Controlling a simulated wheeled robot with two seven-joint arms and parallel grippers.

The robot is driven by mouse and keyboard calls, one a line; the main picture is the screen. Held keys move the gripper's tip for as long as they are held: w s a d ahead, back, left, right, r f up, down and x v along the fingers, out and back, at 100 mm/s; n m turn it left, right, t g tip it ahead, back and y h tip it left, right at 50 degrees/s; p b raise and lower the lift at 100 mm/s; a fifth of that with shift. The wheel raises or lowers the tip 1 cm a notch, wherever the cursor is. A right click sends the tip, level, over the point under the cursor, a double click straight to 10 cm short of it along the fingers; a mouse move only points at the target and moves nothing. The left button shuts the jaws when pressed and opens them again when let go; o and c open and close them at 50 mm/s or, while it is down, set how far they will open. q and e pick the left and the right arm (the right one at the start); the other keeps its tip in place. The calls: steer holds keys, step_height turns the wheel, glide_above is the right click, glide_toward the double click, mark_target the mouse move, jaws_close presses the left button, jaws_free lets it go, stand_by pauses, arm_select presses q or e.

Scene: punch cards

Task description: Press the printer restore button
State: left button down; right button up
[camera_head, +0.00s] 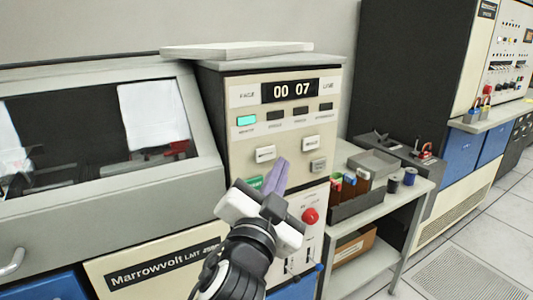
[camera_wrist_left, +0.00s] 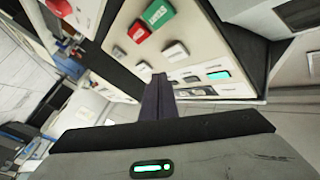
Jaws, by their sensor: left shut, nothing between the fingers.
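The printer's cream control panel (camera_head: 240,144) carries a counter (camera_head: 290,90) reading 00 07. Below it is a row of lamps, with the left cyan lamp (camera_head: 246,120) lit. Two white buttons, one left (camera_head: 265,153) and one right (camera_head: 310,143), sit above a grey button (camera_head: 318,165) and a green button (camera_head: 254,182). Their lettering is too small to tell which is restore. My left gripper (camera_head: 276,170) is shut and empty, its purple fingers in front of the panel's lower middle. In the wrist view, its fingertips (camera_wrist_left: 160,78) appear near a pale button (camera_wrist_left: 144,69); contact cannot be told. My right gripper is out of view.
A red round knob (camera_head: 309,216) is on the lower panel, close to my gripper. The printer's windowed cover (camera_head: 205,120) stands at left. A side table (camera_head: 408,190) with spools and boxes stands at right. Open floor (camera_head: 490,240) lies further right.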

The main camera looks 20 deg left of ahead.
mark_target(274, 151)
arm_select(q)
steer(key=shift+w+a, duration=0.7)
steer(key=shift+a, duration=0.2)
steer(key=shift+w+a, duration=0.1)
stand_by(1.4)
steer(key=shift+w+a, duration=0.15)
steer(key=shift+a, duration=0.1)
steer(key=shift+w+a+p, duration=0.25)
steer(key=shift+a+p, duration=0.1)
stand_by(0.9)
steer(key=shift+d, duration=0.1)
steer(key=shift+s+d, duration=0.5)
steer(key=shift+d, duration=0.1)
steer(key=s+d, duration=0.1)
steer(key=d, duration=0.1)
steer(key=s+d, duration=0.2)
stand_by(0.5)
